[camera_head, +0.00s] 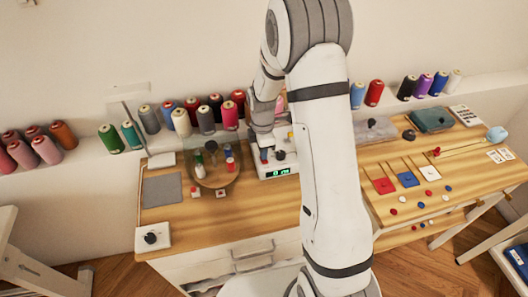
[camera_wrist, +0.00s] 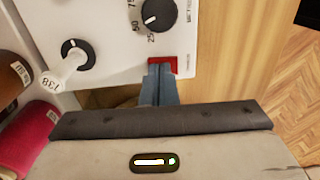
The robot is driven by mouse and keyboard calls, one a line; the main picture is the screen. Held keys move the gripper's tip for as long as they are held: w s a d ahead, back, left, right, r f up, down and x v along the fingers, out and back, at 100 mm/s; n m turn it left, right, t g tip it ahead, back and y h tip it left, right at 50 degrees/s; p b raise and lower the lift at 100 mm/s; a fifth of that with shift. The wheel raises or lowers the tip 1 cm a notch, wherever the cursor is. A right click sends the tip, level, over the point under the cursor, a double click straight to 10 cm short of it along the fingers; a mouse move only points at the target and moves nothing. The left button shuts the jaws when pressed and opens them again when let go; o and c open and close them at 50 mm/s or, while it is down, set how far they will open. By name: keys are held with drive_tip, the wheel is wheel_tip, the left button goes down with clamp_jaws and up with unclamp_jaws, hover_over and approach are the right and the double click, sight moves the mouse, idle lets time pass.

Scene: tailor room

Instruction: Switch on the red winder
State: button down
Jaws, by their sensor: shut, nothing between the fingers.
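The winder (camera_head: 285,174) is a white machine with a green-lit display, on the wooden table in the head view, partly hidden by my arm. The wrist view shows what looks like its white top panel (camera_wrist: 115,25) with a black dial (camera_wrist: 157,14) marked with numbers and a second black knob (camera_wrist: 76,54). A red switch (camera_wrist: 172,64) sits near the panel's edge. My gripper (camera_wrist: 159,72) is shut and empty, its fingertips at the red switch and covering part of it. I cannot tell whether they touch or press it. In the head view the fingertips are hard to make out.
Several thread cones (camera_head: 180,122) line the back shelf. A round tray (camera_head: 215,177) with small spools is left of the winder. A white box with a black knob (camera_head: 152,238) stands front left. The right table (camera_head: 410,215) holds coloured cards and buttons.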

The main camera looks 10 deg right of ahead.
wheel_tip(320, 180, up, 14)
drive_tip(key=shift+w, duration=0.4)
drive_tip(key=shift+f, duration=0.15)
